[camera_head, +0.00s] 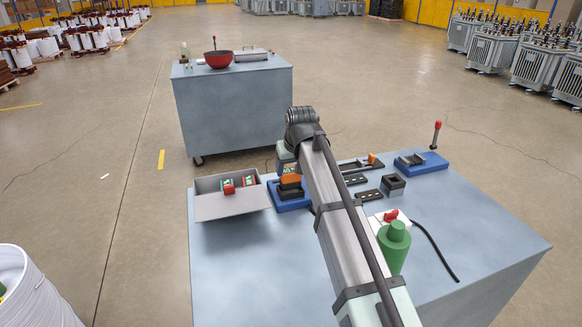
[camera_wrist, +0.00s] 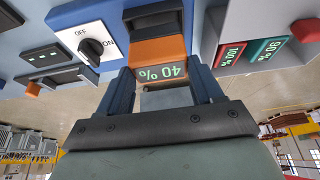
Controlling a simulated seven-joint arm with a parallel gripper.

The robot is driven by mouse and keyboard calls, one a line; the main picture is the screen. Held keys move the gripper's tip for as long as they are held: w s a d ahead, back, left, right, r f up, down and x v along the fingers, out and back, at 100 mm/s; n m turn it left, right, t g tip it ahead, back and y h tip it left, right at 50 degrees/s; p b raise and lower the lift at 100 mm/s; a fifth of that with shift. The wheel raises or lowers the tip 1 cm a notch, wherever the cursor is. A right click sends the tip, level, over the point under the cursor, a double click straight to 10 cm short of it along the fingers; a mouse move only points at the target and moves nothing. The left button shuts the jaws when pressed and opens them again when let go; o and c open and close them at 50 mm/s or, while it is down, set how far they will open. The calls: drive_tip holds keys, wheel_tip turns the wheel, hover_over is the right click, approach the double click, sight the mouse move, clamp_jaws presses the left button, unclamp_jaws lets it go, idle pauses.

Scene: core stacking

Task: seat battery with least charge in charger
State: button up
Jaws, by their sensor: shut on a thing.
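My gripper (camera_wrist: 165,90) is shut on an orange battery (camera_wrist: 157,53), with one finger on each side. Its green display reads 40%. The battery's dark lower part meets the blue charger (camera_wrist: 92,12); I cannot tell how deep it sits. The charger carries a white plate with an ON/OFF knob (camera_wrist: 92,47). In the head view the orange battery (camera_head: 290,179) stands upright over the blue charger (camera_head: 292,205), and my arm partly hides the gripper. A grey bin (camera_head: 232,207) to the left holds a red battery (camera_wrist: 231,55) reading 100% and a teal battery (camera_wrist: 268,50) reading 90%.
A green cylinder (camera_head: 395,247) and a black cable (camera_head: 436,250) are nearer. The table's front left is clear.

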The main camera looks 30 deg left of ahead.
drive_tip(key=shift+f, duration=1.4)
drive_tip(key=o, duration=1.4)
drive_tip(key=v, duration=1.4)
drive_tip(key=shift+f, duration=0.1)
